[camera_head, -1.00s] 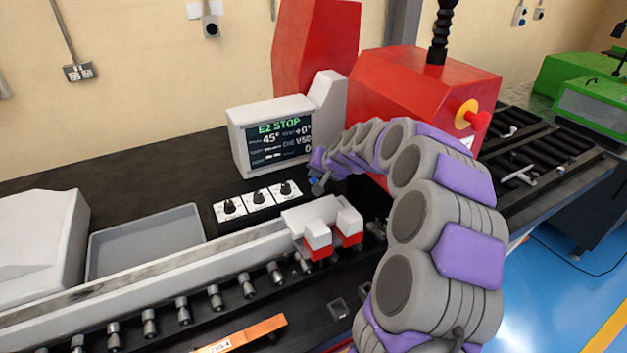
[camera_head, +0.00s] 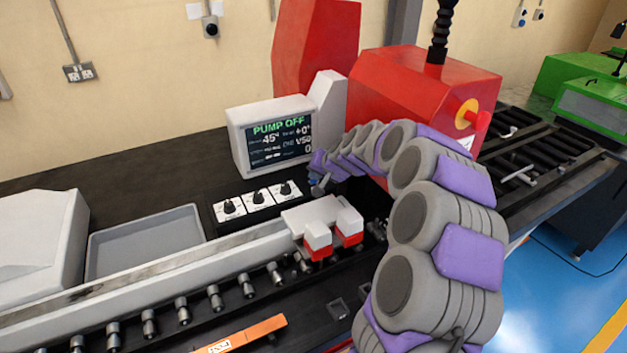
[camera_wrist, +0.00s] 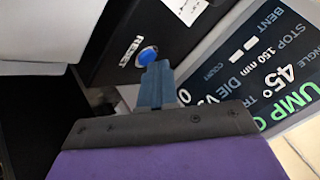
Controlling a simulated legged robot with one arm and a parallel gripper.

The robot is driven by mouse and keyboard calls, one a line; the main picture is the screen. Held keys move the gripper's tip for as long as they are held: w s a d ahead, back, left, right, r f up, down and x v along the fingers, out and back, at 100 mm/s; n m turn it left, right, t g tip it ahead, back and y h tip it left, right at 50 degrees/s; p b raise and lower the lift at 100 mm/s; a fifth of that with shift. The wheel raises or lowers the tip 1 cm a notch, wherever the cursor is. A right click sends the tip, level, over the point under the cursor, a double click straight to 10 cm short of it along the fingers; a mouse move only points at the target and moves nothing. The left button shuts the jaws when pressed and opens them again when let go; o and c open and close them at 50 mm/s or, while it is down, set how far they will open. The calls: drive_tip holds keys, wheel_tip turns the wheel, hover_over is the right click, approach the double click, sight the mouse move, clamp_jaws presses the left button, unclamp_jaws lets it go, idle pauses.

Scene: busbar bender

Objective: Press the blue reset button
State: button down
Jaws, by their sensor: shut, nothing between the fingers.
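The blue reset button (camera_wrist: 147,56) shows in the wrist view on a black panel, beside a white label reading RESET. My gripper (camera_wrist: 157,68) is shut, with its blue-grey fingertips right at the button's lower right edge. They overlap it in the picture; I cannot tell whether they touch it. In the head view my gripper (camera_head: 318,184) is small, just right of the dial panel and below the screen. The button is not clearly visible there. The display screen (camera_head: 281,144) reads PUMP OFF, and it also shows in the wrist view (camera_wrist: 270,75).
Three white-plated dials (camera_head: 258,199) sit left of my gripper. A white clamp block with red parts (camera_head: 322,227) stands just in front. A red machine housing (camera_head: 420,90) with a red stop knob on yellow (camera_head: 478,120) is behind my arm. A grey tray (camera_head: 145,245) lies left.

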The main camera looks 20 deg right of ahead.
sight(316, 182)
idle(0.5)
drive_tip(key=shift+r+p, duration=0.55)
drive_tip(key=shift+r, duration=0.25)
drive_tip(key=shift+r, duration=0.1)
drive_tip(key=shift+r+p, duration=1.45)
drive_tip(key=shift+r, duration=1)
drive_tip(key=shift+f, duration=0.1)
